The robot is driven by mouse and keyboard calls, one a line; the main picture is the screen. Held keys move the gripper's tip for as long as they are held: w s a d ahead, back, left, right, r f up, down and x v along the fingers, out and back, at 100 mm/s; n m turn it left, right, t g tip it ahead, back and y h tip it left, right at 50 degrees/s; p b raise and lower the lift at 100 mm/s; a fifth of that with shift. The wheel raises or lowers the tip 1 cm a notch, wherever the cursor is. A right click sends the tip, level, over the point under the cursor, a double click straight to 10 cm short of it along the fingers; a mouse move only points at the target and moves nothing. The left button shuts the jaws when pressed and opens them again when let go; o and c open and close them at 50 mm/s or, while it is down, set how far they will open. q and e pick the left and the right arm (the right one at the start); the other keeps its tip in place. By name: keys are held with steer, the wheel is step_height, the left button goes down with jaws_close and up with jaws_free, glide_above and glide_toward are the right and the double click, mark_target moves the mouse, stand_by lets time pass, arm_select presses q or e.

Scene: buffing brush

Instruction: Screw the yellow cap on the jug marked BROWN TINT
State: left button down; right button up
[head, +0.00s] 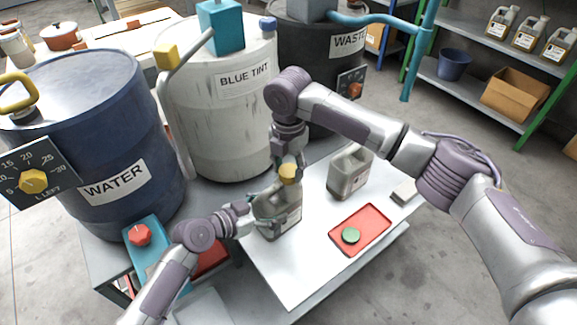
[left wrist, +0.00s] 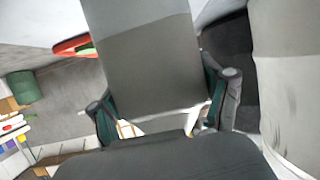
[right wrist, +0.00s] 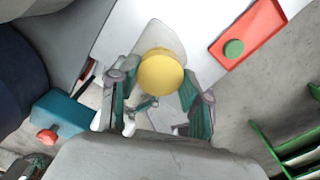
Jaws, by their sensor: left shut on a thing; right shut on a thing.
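A grey jug (head: 283,217) stands upright on the white table top; its label is too small to read. My left gripper (head: 254,219) is shut on the jug's side, and the jug's body (left wrist: 145,50) fills the space between the fingers (left wrist: 165,112) in the left wrist view. The yellow cap (head: 289,171) is over the jug's top, level or nearly so. My right gripper (head: 288,160) comes down from above, shut on the cap. In the right wrist view the cap (right wrist: 161,73) is between the fingertips (right wrist: 157,88). Whether the cap touches the neck is hidden.
A second jug (head: 348,174) stands behind to the right. A red tray (head: 375,238) with a green cap (head: 351,235) lies in front of it. A small pale block (head: 404,191) is at the table's right. WATER (head: 85,110), BLUE TINT (head: 215,125) and WASTE (head: 310,60) drums stand behind.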

steer(key=m, duration=0.3)
steer(key=shift+m, duration=0.3)
steer(key=m, duration=1.1)
steer(key=shift+m, duration=0.3)
steer(key=m, duration=0.7)
steer(key=shift+a+f, duration=0.1)
steer(key=m, duration=0.7)
steer(key=o, duration=1.4)
steer(key=shift+c, duration=0.2)
step_height(320, 180, up, 12)
